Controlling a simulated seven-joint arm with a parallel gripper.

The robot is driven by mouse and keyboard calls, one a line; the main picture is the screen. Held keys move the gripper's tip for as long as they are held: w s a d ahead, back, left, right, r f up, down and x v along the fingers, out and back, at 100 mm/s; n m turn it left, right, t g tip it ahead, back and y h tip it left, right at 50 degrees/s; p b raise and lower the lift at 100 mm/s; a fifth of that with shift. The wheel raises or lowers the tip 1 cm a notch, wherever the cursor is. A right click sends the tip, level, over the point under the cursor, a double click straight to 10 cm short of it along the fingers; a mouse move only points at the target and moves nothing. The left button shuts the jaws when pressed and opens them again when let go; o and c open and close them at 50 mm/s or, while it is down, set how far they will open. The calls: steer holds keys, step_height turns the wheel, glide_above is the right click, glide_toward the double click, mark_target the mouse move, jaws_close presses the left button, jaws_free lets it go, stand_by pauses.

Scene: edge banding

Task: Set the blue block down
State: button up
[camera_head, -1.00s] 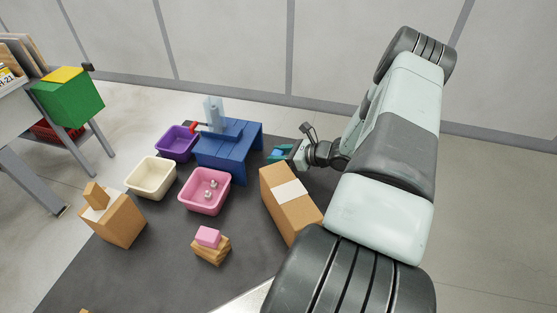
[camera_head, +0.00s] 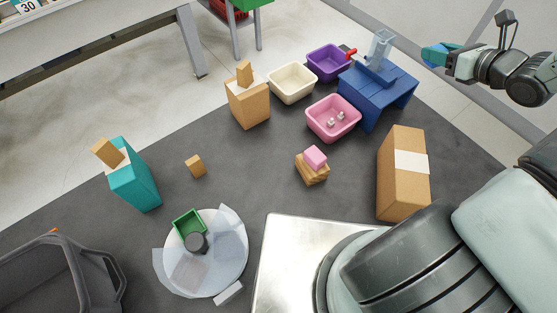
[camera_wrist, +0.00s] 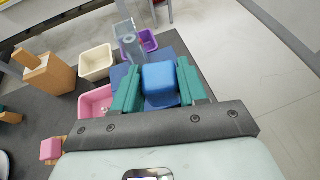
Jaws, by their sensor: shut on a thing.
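My gripper (camera_wrist: 160,88) is shut on the blue block (camera_wrist: 160,83), which sits between its teal fingers in the wrist view. In the head view my gripper (camera_head: 434,55) is at the upper right, in the air to the right of the blue stand (camera_head: 384,88). The block is hardly visible there, hidden by the fingers. In the wrist view the blue stand lies beyond and below the block, partly covered by it.
A purple bin (camera_head: 329,63), a cream bin (camera_head: 292,83) and a pink bin (camera_head: 333,118) stand left of the blue stand. A tall cardboard box (camera_head: 403,185) is in front of it. A pink block (camera_head: 315,157) rests on wooden pieces. Dark mat around them is clear.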

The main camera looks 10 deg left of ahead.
steer(key=a+r+m+h, duration=0.1)
steer(key=a+r, duration=0.4)
steer(key=r, duration=0.3)
steer(key=a+r+h, duration=0.1)
steer(key=a+r, duration=0.4)
steer(key=r, duration=0.3)
steer(key=a+r, duration=0.3)
steer(key=a, duration=0.1)
steer(key=n+g+y, duration=0.6)
steer(key=n+y, duration=0.1)
steer(key=n, duration=0.1)
glide_above(244, 169)
step_height(244, 169, down, 36)
steer(key=shift+r, duration=0.2)
steer(key=shift+f, duration=2.55)
